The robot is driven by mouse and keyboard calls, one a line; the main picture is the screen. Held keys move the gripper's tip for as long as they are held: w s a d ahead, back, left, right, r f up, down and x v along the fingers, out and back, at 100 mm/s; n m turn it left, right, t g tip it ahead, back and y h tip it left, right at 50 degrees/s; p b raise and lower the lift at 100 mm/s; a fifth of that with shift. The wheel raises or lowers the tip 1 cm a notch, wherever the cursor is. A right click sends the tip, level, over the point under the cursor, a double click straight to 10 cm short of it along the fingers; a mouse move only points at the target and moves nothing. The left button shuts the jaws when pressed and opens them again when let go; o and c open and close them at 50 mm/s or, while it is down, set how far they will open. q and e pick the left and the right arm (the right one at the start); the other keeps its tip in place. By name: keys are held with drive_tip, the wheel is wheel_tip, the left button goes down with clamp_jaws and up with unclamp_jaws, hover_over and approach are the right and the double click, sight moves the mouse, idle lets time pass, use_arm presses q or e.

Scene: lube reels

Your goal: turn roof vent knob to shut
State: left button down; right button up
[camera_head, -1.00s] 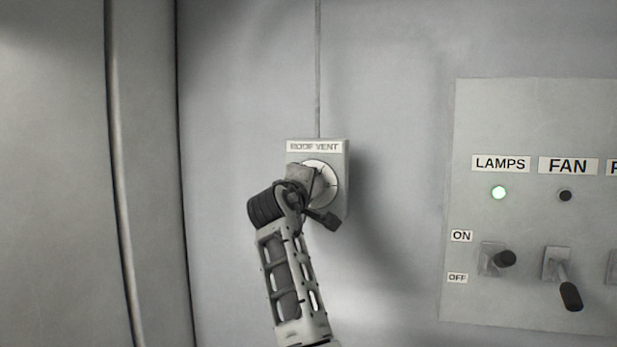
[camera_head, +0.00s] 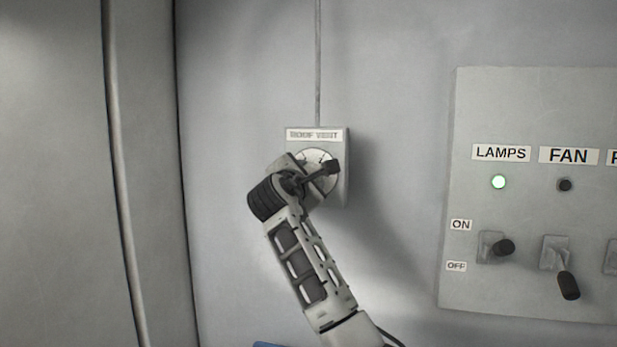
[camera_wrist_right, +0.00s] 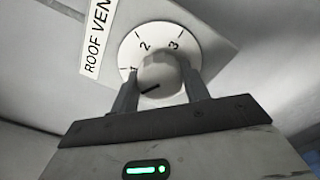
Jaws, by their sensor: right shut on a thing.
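The grey roof vent knob (camera_wrist_right: 160,72) stands out from the dial's middle. A dark line on the knob points to the lower left in the wrist view, below the 1. My right gripper (camera_wrist_right: 160,84) is shut on the knob, one finger on each side. In the head view my right wrist hides the knob and part of the dial. My left gripper is not in view.
A switch panel (camera_head: 530,120) is on the wall to the right, with a lit green LAMPS light (camera_head: 499,182) and levers below. A conduit (camera_head: 318,60) runs up from the vent box. A vertical wall seam stands at left. The wall between box and panel is clear.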

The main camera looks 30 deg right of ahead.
drive_tip(key=n, duration=0.4)
drive_tip(key=shift+f+n, duration=0.15)
drive_tip(key=shift+n, duration=1.15)
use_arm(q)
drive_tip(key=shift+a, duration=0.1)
use_arm(e)
drive_tip(key=o, duration=1)
use_arm(q)
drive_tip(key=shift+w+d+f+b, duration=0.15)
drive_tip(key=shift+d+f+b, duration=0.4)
drive_tip(key=shift+b, duration=1.15)
use_arm(e)
drive_tip(key=shift+v, duration=8)
